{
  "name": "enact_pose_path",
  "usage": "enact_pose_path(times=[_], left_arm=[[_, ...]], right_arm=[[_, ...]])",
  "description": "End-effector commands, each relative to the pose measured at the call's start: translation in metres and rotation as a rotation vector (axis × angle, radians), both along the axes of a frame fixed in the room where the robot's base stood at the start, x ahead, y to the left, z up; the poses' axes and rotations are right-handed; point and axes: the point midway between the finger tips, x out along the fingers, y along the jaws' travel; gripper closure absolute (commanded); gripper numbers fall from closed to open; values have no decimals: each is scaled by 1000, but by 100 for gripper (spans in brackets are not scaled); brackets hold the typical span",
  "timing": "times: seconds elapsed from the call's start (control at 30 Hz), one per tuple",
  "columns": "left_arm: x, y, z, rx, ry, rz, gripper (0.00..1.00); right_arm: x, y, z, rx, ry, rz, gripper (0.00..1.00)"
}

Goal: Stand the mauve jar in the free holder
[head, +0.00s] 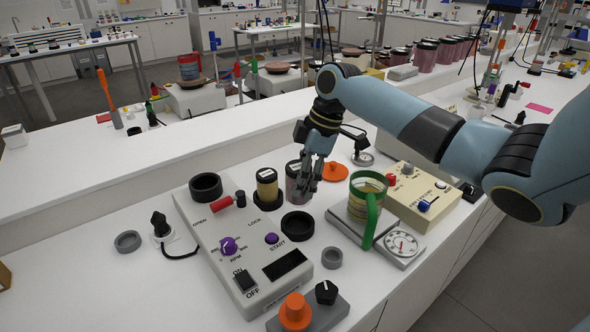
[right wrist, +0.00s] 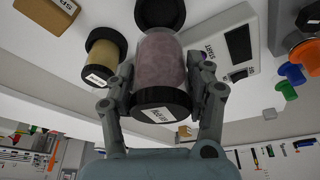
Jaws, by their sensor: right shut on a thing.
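The mauve jar (head: 291,182) has a dark lid with a white label. My right gripper (head: 307,188) is shut on it, and its fingers partly cover it in the head view. In the right wrist view the jar (right wrist: 160,65) sits between the two fingers (right wrist: 162,80), with a black ring beyond its far end. I cannot tell how high the jar's base is. My left gripper is not in view.
An ochre jar (head: 267,186) stands in a black ring just left of the mauve jar. A green-handled measuring cup (head: 366,200) stands on a scale to the right. The panel (head: 218,268) also carries a red lever (head: 221,204) and purple knobs. Open bench lies at front left.

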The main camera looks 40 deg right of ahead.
Motion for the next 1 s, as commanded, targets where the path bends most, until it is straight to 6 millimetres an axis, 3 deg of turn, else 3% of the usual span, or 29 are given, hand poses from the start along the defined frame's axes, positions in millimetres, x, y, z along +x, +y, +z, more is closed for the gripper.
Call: enact_pose_path(times=[0.5,1.0], left_arm=[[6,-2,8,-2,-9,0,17],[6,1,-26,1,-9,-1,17]], right_arm=[[0,1,2,1,-2,-2,99],[0,0,-49,2,-1,-3,99]])
